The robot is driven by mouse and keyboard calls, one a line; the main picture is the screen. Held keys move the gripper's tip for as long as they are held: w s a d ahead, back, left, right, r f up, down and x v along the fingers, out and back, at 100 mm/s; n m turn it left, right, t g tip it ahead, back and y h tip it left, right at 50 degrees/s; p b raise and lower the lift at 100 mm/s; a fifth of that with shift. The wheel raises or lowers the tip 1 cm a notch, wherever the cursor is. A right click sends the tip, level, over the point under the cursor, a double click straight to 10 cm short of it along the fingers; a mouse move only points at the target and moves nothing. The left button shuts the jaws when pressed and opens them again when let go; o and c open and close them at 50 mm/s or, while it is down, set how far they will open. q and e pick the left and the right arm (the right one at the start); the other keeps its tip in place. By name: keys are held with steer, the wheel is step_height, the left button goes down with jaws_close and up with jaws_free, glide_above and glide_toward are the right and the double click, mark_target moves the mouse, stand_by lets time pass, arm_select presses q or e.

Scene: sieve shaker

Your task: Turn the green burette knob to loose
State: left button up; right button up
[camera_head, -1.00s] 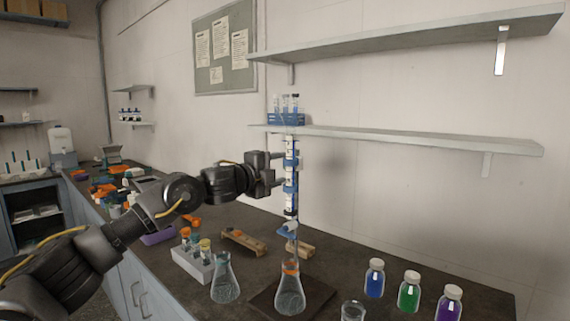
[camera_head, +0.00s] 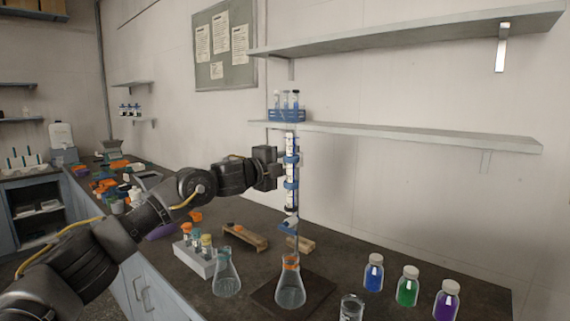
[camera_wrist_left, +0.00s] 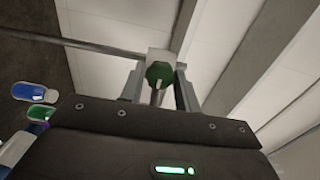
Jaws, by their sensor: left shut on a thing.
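The green knob (camera_wrist_left: 159,73) shows in the left wrist view, between the two fingers of my left gripper (camera_wrist_left: 158,84). The fingers are shut on it, one on each side. A pale grey block and a dark rod (camera_wrist_left: 80,45) sit right behind the knob. In the head view my left gripper (camera_head: 280,172) reaches the upright burette (camera_head: 290,200) with its blue fittings, from the left. The knob cannot be made out in the head view. A conical flask (camera_head: 290,288) stands below the burette on a dark base (camera_head: 262,300). My right gripper is not in view.
Another flask (camera_head: 227,275) and a white rack (camera_head: 195,260) of vials stand left of the burette. A blue bottle (camera_head: 373,273), a green one (camera_head: 408,288) and a purple one (camera_head: 447,300) stand to the right. A shelf (camera_head: 430,140) runs behind the burette top.

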arm_select(q)
steer(key=shift+r+n+p, duration=0.1)
steer(key=shift+n+p, duration=0.55)
steer(key=shift+n, duration=0.25)
steer(key=n+p, duration=0.2)
steer(key=n, duration=0.1)
steer(key=shift+n, duration=0.4)
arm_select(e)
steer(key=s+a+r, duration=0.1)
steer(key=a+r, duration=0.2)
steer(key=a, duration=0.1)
arm_select(q)
steer(key=o, duration=0.8)
steer(key=shift+o, duration=0.8)
steer(key=b+v, duration=0.2)
steer(key=v, duration=0.8)
steer(key=shift+s+a, duration=0.25)
steer(key=shift+s, duration=0.05)
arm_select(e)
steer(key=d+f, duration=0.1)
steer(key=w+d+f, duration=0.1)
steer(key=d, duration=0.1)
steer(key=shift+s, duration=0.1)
